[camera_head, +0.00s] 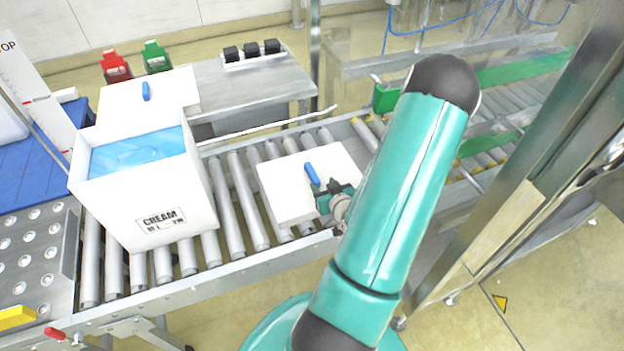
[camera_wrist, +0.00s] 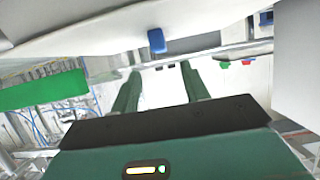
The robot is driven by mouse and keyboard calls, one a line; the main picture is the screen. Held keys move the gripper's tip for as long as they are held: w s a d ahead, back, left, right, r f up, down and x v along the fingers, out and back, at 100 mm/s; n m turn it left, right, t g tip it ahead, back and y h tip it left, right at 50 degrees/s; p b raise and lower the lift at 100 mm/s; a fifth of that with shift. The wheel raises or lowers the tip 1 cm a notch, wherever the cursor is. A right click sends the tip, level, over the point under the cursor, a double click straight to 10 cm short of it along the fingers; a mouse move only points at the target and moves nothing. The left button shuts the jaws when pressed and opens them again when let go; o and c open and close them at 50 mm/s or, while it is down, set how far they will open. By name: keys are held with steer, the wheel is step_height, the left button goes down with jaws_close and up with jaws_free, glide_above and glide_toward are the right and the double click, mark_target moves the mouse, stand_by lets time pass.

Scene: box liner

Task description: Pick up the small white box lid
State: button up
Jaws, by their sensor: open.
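A flat white lid (camera_head: 283,196) with a blue handle (camera_head: 312,173) lies on the conveyor rollers. A second white lid (camera_head: 122,101) with a blue handle (camera_head: 146,91) lies behind the open box. My gripper (camera_head: 322,190) is over the right part of the roller lid, close to its handle; in the head view it hides some of the lid. In the wrist view my gripper (camera_wrist: 160,90) is open with nothing between its fingers. The lid (camera_wrist: 100,45) and its handle (camera_wrist: 156,40) show at the top there, with the handle beyond the fingertips and apart from them.
A white box (camera_head: 150,217) marked CREAM, with blue liner (camera_head: 138,152) in it, stands on the rollers to the left. A steel table (camera_head: 245,90) with several dark items is behind. A metal post (camera_head: 500,190) rises at the right.

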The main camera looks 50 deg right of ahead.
mark_target(312, 172)
steer(key=x, duration=0.9)
steer(key=shift+w+f, duration=0.15)
steer(key=shift+w, duration=0.05)
jaws_close()
steer(key=shift+r, duration=0.2)
